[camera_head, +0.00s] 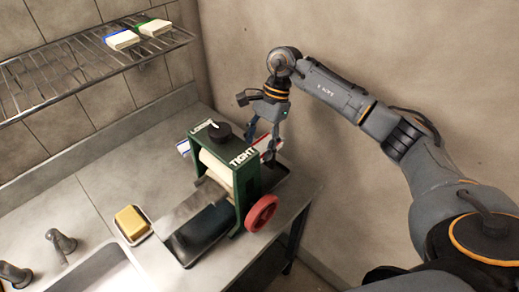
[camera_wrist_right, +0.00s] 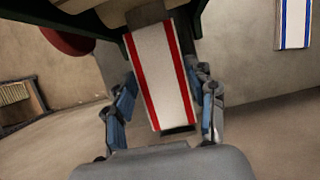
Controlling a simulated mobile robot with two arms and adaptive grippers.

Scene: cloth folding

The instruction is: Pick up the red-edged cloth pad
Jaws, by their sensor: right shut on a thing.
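The red-edged cloth pad (camera_wrist_right: 163,75) is white with a red stripe along each long side. In the wrist view it lies between the two fingers of my right gripper (camera_wrist_right: 163,88), which is shut on it. In the head view my right gripper (camera_head: 264,133) points down behind the green roller press, and only a part of the pad (camera_head: 268,146) shows there, with the press hiding some of it. My left gripper is in neither view.
The green press (camera_head: 247,189) with rollers, a top knob and a red handwheel (camera_head: 262,213) stands close to the gripper. A blue-edged pad (camera_head: 184,147) lies behind it. A wire rack (camera_head: 75,67) holds two more pads. A yellow sponge (camera_head: 131,222) sits by the sink.

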